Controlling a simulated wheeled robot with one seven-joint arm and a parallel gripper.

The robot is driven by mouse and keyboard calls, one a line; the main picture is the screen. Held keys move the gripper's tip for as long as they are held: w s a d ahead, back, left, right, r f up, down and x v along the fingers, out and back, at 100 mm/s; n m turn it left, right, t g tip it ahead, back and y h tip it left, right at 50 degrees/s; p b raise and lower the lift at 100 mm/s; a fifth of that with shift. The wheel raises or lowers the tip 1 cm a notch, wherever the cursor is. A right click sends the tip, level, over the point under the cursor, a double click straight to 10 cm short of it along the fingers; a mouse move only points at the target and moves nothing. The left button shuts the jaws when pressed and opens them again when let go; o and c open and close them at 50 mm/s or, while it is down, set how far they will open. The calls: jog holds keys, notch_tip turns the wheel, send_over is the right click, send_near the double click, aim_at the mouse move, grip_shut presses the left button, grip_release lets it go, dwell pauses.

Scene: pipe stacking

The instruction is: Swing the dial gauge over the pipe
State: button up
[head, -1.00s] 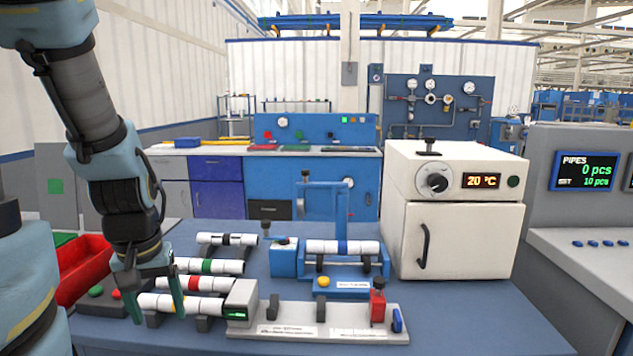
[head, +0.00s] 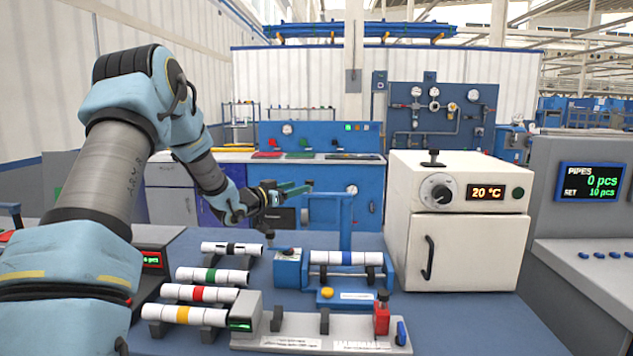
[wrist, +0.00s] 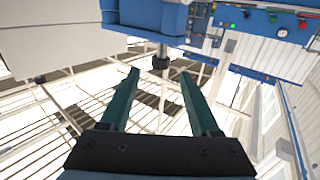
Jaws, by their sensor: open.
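A white pipe with a blue band (head: 325,257) lies level on the supports of a blue stand (head: 365,292). Behind it rises a blue post (head: 346,225) with a short blue arm (head: 327,196) reaching left at its top. The gauge at the arm's left end is largely hidden by my gripper in the head view. My gripper (head: 296,190) is at that end, its green fingers pointing right, open and empty. In the wrist view, my gripper (wrist: 159,73) has a dark knob on a thin rod (wrist: 161,62) near and between its fingertips, beside a blue block (wrist: 147,14).
Several banded pipes (head: 213,275) lie on a rack at the left. A blue box (head: 287,270) with a lever adjoins the stand. A white oven (head: 462,240) stands close on the right.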

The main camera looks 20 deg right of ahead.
jog(key=p+x, duration=0.3)
jog(key=x, duration=0.7)
jog(key=shift+d, duration=0.1)
grip_shut()
dwell(1.2)
